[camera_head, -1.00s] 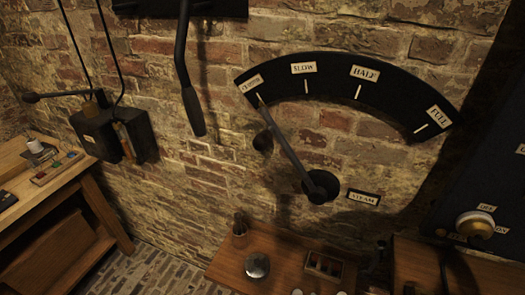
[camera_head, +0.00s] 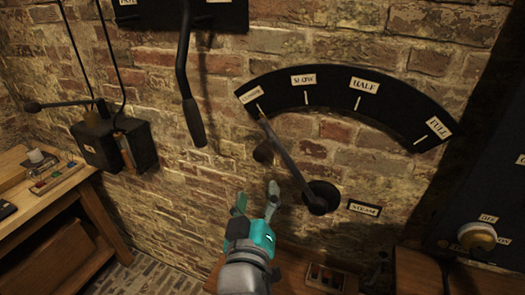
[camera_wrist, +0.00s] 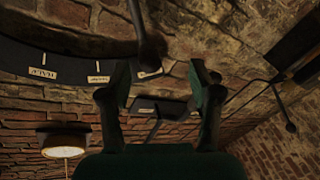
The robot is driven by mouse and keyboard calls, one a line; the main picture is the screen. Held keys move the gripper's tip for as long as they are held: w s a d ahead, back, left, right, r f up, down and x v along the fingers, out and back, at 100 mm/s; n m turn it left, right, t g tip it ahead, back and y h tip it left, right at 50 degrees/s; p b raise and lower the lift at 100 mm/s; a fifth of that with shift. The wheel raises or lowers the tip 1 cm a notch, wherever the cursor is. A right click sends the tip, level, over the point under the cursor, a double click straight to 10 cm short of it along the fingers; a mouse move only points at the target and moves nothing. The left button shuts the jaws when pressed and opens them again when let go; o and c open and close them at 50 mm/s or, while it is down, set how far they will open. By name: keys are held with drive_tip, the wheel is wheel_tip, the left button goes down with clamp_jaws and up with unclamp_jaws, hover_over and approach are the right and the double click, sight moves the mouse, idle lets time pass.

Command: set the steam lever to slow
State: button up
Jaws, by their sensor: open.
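The steam lever (camera_head: 288,163) is a dark bar on the brick wall. It leans up and left from its round pivot (camera_head: 321,197), its tip at the leftmost mark of the black arc plate (camera_head: 405,105). The plate's labels run from a hard-to-read leftmost one through SLOW (camera_head: 303,80) and HALF to FULL. My gripper (camera_head: 256,197) is open and empty, below and left of the lever, apart from it in the picture. In the wrist view my two green fingers (camera_wrist: 162,82) are spread, with a dark bar, seemingly the lever (camera_wrist: 141,30), above them.
A long dark handle (camera_head: 188,85) hangs at the upper left. A black box (camera_head: 115,145) is on the wall farther left, above a wooden bench (camera_head: 60,200). A round knob (camera_head: 477,236) is at the right.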

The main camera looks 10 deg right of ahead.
sight(260, 158)
drive_tip(key=shift+m+h, duration=0.4)
drive_tip(key=shift+m, duration=0.3)
drive_tip(key=w+d+r, duration=0.1)
drive_tip(key=w, duration=0.2)
drive_tip(key=w+d+r, duration=0.1)
drive_tip(key=w, duration=0.2)
drive_tip(key=w+d+r, duration=0.1)
drive_tip(key=w+r, duration=0.1)
drive_tip(key=w, duration=0.2)
drive_tip(key=shift+d, duration=0.1)
clamp_jaws()
